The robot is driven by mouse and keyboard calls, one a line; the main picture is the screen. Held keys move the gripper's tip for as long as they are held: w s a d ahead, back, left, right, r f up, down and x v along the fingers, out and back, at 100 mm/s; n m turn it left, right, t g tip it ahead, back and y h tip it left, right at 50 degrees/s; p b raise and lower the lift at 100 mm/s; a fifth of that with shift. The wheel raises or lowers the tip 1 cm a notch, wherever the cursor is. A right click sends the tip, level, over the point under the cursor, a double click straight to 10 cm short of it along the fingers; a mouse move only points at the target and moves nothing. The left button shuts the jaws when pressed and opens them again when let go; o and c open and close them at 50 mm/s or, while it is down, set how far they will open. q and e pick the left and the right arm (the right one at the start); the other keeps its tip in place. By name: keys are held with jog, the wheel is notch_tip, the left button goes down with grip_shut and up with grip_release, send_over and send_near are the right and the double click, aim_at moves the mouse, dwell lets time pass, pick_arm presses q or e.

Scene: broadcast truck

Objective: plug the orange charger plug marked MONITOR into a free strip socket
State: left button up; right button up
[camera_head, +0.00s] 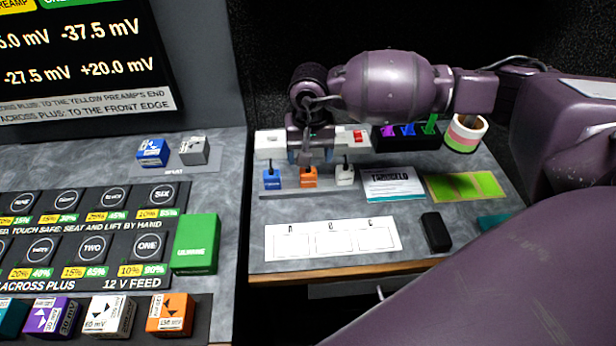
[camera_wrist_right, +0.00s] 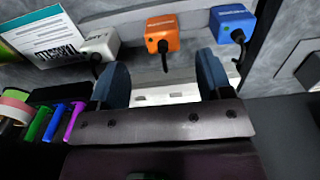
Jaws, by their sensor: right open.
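The orange plug (camera_head: 308,178) stands on a grey rack between a blue plug (camera_head: 271,179) and a white plug (camera_head: 344,176). It also shows in the right wrist view (camera_wrist_right: 163,34), where its label is too small to read. The white power strip (camera_head: 270,145) lies behind the rack and is partly hidden by my right gripper (camera_head: 310,156). My right gripper is open and empty, just behind the orange plug and over the strip. In the right wrist view the orange plug lies beyond the blue fingertips (camera_wrist_right: 164,72), and the strip (camera_wrist_right: 165,98) shows between the fingers.
A black holder (camera_head: 405,142) with coloured markers and tape rolls (camera_head: 465,133) stand right of the strip. A printed card (camera_head: 392,184), a labelled white sheet (camera_head: 333,239) and a black block (camera_head: 436,231) lie nearer. The left bench holds several labelled modules and a green box (camera_head: 195,244).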

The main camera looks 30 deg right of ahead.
aim_at(308, 171)
jog(key=shift+w+f, duration=0.2)
jog(key=shift+f, duration=3.15)
jog(key=c, duration=1)
jog(key=shift+c, duration=0.2)
jog(key=shift+r, duration=0.15)
